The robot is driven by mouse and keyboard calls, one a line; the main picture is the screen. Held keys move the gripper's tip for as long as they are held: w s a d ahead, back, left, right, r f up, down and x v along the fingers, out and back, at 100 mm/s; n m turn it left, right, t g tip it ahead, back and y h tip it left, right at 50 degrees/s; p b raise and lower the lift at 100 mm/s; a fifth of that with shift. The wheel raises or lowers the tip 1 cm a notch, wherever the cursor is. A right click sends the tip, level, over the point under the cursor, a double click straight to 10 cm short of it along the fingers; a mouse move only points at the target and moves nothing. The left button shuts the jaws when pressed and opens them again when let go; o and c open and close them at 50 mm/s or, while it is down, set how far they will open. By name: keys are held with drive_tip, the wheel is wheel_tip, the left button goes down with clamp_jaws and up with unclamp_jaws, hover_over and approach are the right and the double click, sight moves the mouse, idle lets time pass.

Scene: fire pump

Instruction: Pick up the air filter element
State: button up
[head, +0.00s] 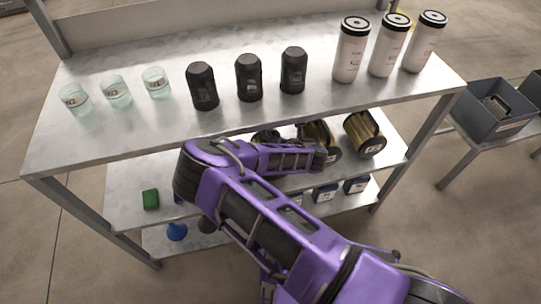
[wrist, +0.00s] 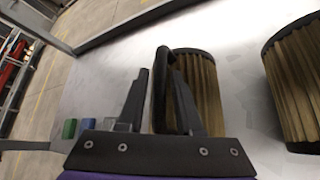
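Air filter elements with gold pleats and black end caps lie on the middle shelf. In the head view one (head: 364,134) is at the right, and another (head: 318,133) is partly behind my arm. In the wrist view one filter (wrist: 205,90) is just beyond my gripper (wrist: 160,75), and a second (wrist: 298,85) is at the right edge. My gripper's fingers are apart. A black curved piece (wrist: 160,95) shows between them; I cannot tell if it belongs to the nearer filter or if the fingers touch it. In the head view my arm hides the fingers.
The top shelf (head: 130,133) overhangs the middle one and holds glass jars, black canisters and white cylinders (head: 351,50). A green block (head: 150,199) stands at the middle shelf's left. Small blue boxes (head: 325,193) are below. A grey bin (head: 492,108) stands right.

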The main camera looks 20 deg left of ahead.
drive_tip(key=shift+w+a, duration=0.1)
drive_tip(key=shift+w, duration=0.05)
clamp_jaws()
idle(1.4)
